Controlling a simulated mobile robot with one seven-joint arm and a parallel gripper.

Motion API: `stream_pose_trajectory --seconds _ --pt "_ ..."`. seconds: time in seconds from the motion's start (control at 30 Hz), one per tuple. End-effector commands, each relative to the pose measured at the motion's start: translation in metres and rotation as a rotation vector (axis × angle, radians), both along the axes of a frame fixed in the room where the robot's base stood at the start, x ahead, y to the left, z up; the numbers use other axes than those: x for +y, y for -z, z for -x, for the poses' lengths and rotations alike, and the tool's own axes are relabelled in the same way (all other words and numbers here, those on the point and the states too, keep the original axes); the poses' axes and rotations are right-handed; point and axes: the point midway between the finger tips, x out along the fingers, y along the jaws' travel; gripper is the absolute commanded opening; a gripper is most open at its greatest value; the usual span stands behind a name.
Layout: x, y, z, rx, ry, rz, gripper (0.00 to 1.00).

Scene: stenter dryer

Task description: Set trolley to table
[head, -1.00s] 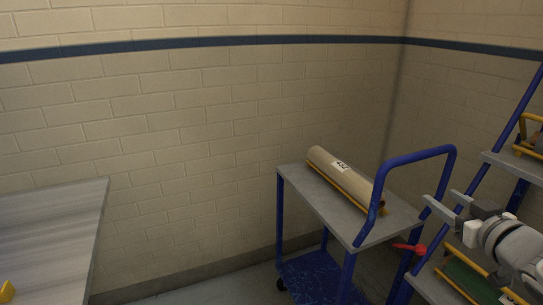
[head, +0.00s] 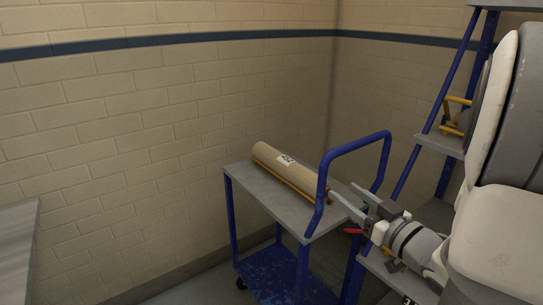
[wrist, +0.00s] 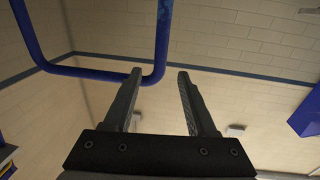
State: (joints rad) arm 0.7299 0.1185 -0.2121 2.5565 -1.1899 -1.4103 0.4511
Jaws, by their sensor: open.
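The trolley has a grey top (head: 245,178), a blue frame and a blue looped handle (head: 355,145) at its right end. My gripper (head: 351,195) is open and empty, just right of the trolley by the lower part of the handle. In the wrist view the handle (wrist: 163,35) shows beyond the open fingers (wrist: 160,75), its bend lying between the tips; I cannot tell whether they touch. The grey table (head: 15,245) shows only its edge at the far left.
A blue-framed rack (head: 432,140) with grey shelves stands to the right, with a yellow holder on one shelf. A red lever-like part (head: 352,231) sits by the trolley's right end. A brick wall is behind. Floor shows between table and trolley.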

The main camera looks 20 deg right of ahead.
Motion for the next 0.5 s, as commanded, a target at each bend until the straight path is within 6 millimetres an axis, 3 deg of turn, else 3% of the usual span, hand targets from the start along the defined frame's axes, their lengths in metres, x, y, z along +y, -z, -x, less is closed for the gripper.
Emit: stream_pose_trajectory --seconds 0.07,0.5 --pt "0.003 -0.003 -0.007 0.004 -0.001 -0.003 0.57" --pt "0.023 0.002 -0.096 0.0 -0.003 0.001 0.57"
